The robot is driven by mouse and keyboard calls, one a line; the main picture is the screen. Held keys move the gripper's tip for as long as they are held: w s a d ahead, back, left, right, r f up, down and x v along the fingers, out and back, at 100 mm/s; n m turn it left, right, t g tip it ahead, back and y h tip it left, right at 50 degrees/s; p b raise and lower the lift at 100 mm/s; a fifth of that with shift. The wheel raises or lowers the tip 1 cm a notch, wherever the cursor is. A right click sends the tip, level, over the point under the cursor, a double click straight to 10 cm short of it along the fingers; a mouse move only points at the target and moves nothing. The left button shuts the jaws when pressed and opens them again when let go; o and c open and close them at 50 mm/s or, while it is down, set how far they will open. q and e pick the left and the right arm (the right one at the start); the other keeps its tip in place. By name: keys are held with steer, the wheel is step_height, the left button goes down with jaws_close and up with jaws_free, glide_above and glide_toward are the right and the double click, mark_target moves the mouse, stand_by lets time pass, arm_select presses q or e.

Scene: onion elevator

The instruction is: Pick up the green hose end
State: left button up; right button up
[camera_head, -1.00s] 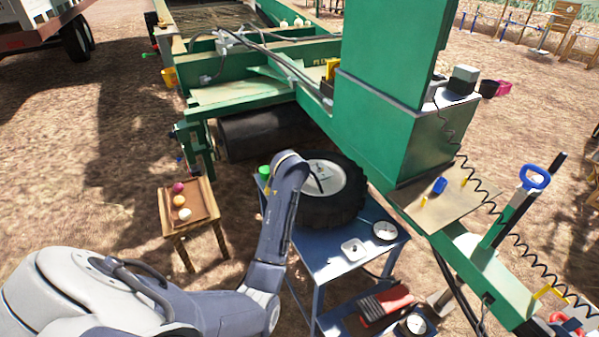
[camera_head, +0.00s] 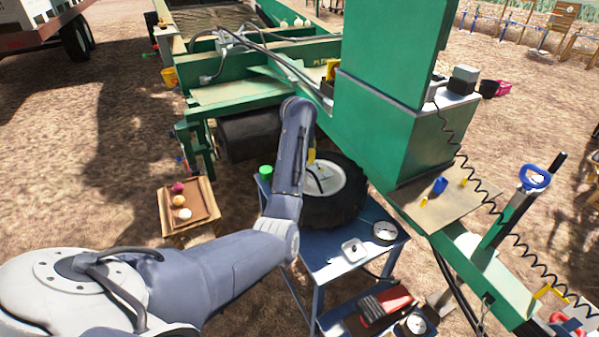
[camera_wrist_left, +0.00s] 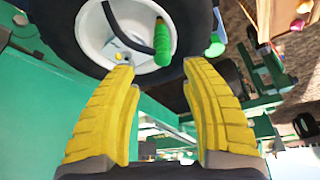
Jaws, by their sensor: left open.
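The green hose end (camera_wrist_left: 163,43) shows in the left wrist view as a ribbed green grip on a curved black hose (camera_wrist_left: 133,43). It lies in front of the pale hub (camera_wrist_left: 97,30) of the black wheel. My left gripper (camera_wrist_left: 157,65) is open, its two yellow fingers spread below the hose end in that picture, with nothing seen between them. In the head view, a yellow bit of my left gripper (camera_head: 311,155) shows beside my arm, above the wheel (camera_head: 345,206). The green hose end cannot be made out there. My right gripper is not in view.
A wooden stand (camera_head: 205,207) holds onions. The green machine (camera_head: 395,123) rises close behind the wheel.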

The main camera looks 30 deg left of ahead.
arm_select(q)
steer(key=x, duration=0.7)
steer(key=shift+w+f, duration=0.1)
steer(key=shift+f, duration=0.1)
steer(key=shift+x, duration=2.65)
steer(key=shift+o, duration=0.3)
steer(key=shift+a, duration=0.15)
jaws_close()
